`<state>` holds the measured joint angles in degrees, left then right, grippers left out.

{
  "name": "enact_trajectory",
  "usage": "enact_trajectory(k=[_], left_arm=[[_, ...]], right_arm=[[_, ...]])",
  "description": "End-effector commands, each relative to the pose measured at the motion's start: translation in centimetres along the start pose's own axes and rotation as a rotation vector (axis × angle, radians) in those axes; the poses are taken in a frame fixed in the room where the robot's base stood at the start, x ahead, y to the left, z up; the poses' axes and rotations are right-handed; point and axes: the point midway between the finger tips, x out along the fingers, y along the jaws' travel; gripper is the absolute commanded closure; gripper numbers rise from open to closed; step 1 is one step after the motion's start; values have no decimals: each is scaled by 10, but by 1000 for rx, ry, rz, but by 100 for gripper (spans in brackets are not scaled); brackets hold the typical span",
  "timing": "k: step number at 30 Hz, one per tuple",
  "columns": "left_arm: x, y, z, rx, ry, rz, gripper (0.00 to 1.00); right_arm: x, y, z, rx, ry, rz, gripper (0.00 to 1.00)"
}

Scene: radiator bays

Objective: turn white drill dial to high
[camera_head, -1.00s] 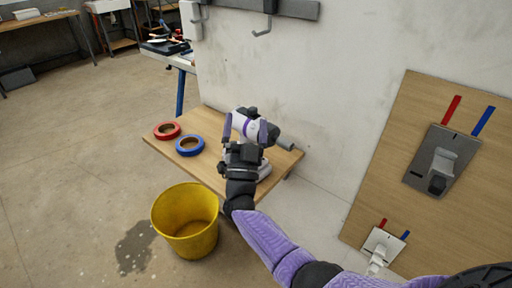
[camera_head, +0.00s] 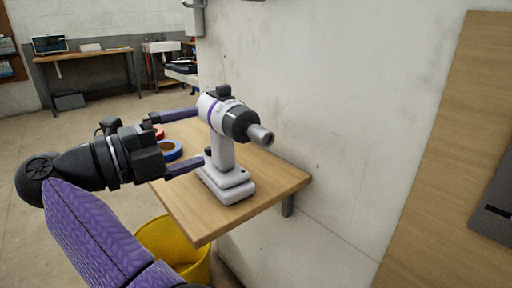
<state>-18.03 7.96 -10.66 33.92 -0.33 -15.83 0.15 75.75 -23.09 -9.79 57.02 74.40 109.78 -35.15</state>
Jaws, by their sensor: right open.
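The white drill (camera_head: 222,150) stands upright on a wooden shelf (camera_head: 277,183) fixed to the wall. It has a purple band, a dark collar and a grey nose pointing right. A small black knob (camera_head: 223,91) sits on top of its body; I cannot tell if this is the dial, and no setting can be read. My right gripper (camera_head: 200,137) is open, to the left of the drill, with its purple fingers pointing at it. One finger is level with the drill's body, the other near its lower column. Contact cannot be told. My left gripper is out of view.
A yellow bucket (camera_head: 197,262) stands below the shelf. The wall (camera_head: 340,110) is close behind the drill. A wooden panel (camera_head: 440,170) is at the right.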

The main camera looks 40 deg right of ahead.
Motion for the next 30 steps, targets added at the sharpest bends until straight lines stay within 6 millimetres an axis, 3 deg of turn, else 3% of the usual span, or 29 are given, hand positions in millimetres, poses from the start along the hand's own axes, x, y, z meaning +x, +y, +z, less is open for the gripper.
enact_trajectory(k=[3,9,15,27,30], left_arm=[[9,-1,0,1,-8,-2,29],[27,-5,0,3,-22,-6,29],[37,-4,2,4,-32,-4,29],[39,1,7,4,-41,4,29],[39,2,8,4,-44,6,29]], right_arm=[[6,5,0,2,-4,20,0],[54,8,0,1,0,17,0],[86,5,0,1,1,12,0],[97,1,0,3,-2,11,0],[97,1,0,2,-2,11,19]])
